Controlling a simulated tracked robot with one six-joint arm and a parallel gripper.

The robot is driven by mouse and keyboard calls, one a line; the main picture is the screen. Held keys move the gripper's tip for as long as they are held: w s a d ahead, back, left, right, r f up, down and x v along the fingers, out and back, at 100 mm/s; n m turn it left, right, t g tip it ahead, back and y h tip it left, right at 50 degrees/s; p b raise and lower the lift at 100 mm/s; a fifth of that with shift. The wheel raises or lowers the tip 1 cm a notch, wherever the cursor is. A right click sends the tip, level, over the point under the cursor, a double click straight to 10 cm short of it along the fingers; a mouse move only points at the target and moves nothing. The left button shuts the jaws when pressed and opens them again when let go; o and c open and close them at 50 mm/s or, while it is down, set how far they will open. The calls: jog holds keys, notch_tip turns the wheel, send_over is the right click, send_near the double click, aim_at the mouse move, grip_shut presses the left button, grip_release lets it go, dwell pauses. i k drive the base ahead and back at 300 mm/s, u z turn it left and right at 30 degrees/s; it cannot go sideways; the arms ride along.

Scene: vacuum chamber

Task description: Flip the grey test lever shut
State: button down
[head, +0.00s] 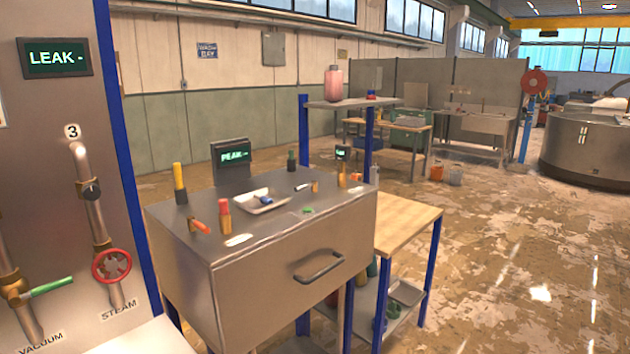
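I cannot pick out the grey test lever for certain. On the steel cabinet (270,250), a small pale bar with a dark end (301,187) lies low beside a short brass-coloured fitting (315,187). It may be the lever, but it is too small to tell. Other handles on the cabinet are an upright yellow one (179,178), a tilted orange-red one (200,227) and an upright red one (224,215). On the left panel, a green lever (50,287) sticks out to the right from a brass valve by the VACUUM label. My gripper is not in view.
A white tray (240,205) with a small blue item and a PEAK display (234,156) stand on the cabinet. The left panel has a red wheel (112,266) on the STEAM pipe and a LEAK display (55,57). A wooden-topped bench (408,222) adjoins; floor at right is clear.

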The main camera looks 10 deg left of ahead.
aim_at(302, 188)
jog(key=u, duration=0.3)
jog(key=i, duration=1.05)
jog(key=u, duration=0.65)
jog(key=k, duration=0.55)
jog(key=z, duration=2.35)
